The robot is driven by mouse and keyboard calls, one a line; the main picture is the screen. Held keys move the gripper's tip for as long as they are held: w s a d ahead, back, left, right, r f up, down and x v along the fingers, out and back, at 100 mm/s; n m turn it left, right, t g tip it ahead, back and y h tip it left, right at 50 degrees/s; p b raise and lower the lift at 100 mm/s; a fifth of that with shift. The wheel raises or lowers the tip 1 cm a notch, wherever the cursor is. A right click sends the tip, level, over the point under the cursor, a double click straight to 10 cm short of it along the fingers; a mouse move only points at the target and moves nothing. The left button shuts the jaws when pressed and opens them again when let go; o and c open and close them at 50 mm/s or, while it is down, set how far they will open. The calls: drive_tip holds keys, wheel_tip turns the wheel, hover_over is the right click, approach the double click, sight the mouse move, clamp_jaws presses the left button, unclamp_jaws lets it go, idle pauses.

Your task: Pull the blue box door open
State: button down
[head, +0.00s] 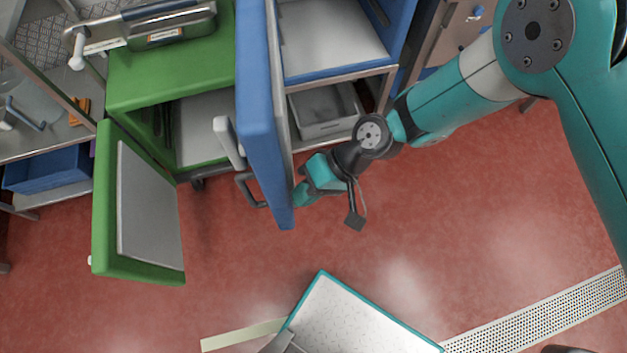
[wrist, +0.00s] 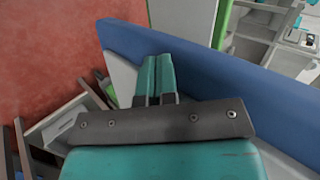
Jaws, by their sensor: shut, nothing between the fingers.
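The blue box (head: 395,25) stands at the top, with its pale interior in view. Its blue door (head: 262,110) stands open, swung out toward the bottom of the head view. A pale grey handle (head: 229,142) is on the door's left side. My gripper (head: 301,196) is at the right side of the door, by its lower end; contact cannot be told. In the wrist view the teal fingers (wrist: 156,75) are together and empty, in front of the blue door (wrist: 215,90).
A green cabinet (head: 170,75) stands left of the blue door, with its green door (head: 140,205) open. A grey bin (head: 326,110) sits under the blue box. A teal-edged metal platform (head: 350,315) is at the bottom. Red floor right of the door is clear.

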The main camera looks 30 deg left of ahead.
drive_tip(key=w+d+r+b, duration=0.1)
drive_tip(key=w+d+r, duration=0.6)
drive_tip(key=d, duration=0.1)
drive_tip(key=shift+w+d, duration=0.25)
drive_tip(key=shift+d, duration=0.05)
drive_tip(key=w+d+r+t, duration=0.1)
drive_tip(key=w+d+r, duration=0.1)
drive_tip(key=r, duration=0.3)
drive_tip(key=w+d+r+t, duration=0.1)
drive_tip(key=w+d+r, duration=0.15)
drive_tip(key=r, duration=0.25)
drive_tip(key=s+d+r+m+t, duration=0.2)
drive_tip(key=s+d+r+t, duration=0.1)
drive_tip(key=d+r, duration=0.4)
drive_tip(key=s+d+r+m+t+h, duration=0.1)
drive_tip(key=s+d+r+m+t, duration=0.1)
drive_tip(key=d+r, duration=0.5)
drive_tip(key=s+d, duration=0.1)
drive_tip(key=d, duration=0.2)
drive_tip(key=shift+s+d+r+t, duration=0.15)
drive_tip(key=shift+d+t, duration=0.15)
drive_tip(key=shift+t, duration=0.1)
